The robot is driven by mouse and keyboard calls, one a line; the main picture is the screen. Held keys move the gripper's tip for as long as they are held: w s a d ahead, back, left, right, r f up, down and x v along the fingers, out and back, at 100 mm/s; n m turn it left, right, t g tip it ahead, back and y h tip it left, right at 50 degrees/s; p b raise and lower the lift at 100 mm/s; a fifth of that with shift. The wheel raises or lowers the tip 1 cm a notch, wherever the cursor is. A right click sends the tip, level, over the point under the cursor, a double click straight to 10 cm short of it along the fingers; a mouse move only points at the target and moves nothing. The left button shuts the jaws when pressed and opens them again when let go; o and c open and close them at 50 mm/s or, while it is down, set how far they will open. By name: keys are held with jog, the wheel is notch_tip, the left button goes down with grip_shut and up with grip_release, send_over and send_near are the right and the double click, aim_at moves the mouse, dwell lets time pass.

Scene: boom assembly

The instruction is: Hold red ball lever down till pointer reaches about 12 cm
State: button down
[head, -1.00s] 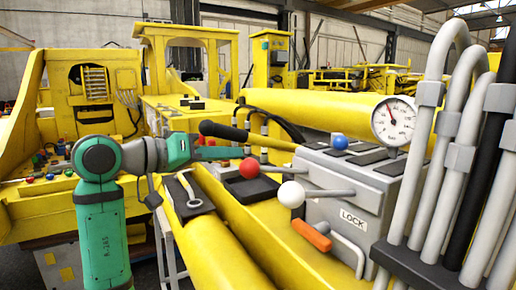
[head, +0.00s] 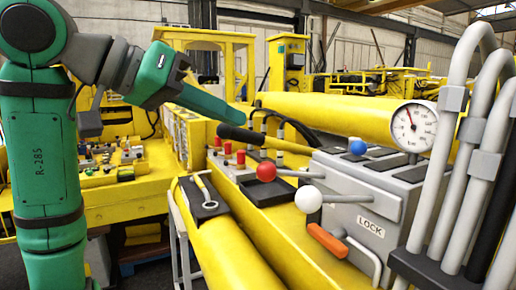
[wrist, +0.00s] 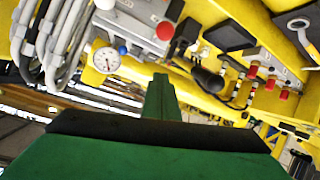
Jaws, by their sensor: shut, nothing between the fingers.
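The red ball lever (head: 266,171) sticks out on a grey rod from the left side of the grey valve block (head: 352,200), between a white ball lever (head: 308,199) and a blue ball (head: 357,147). The red ball also shows in the upside-down wrist view (wrist: 165,30). A round dial gauge (head: 414,126) with a red needle stands on the block; the needle points up and slightly left, and its numbers are too small to read. I see no clear centimetre scale. My gripper (head: 241,117) is shut and empty, above and left of the red ball, not touching it.
A long black-handled lever (head: 238,133) lies between my gripper and the red ball. Grey hoses (head: 455,130) rise on the right. An orange handle (head: 327,239) sits below the white ball. A wrench (head: 206,188) lies on a dark tray at left.

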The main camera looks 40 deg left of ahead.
send_over(294, 172)
jog(key=s+a, duration=0.2)
jog(key=a, duration=0.2)
notch_tip(294, 172, down, 4)
jog(key=shift+s+d+f, duration=0.1)
jog(key=shift+s+f, duration=0.9)
jog(key=shift+s, duration=0.05)
jog(key=shift+s+d+f, duration=0.2)
jog(key=shift+s+f, duration=0.3)
jog(key=shift+s, duration=0.15)
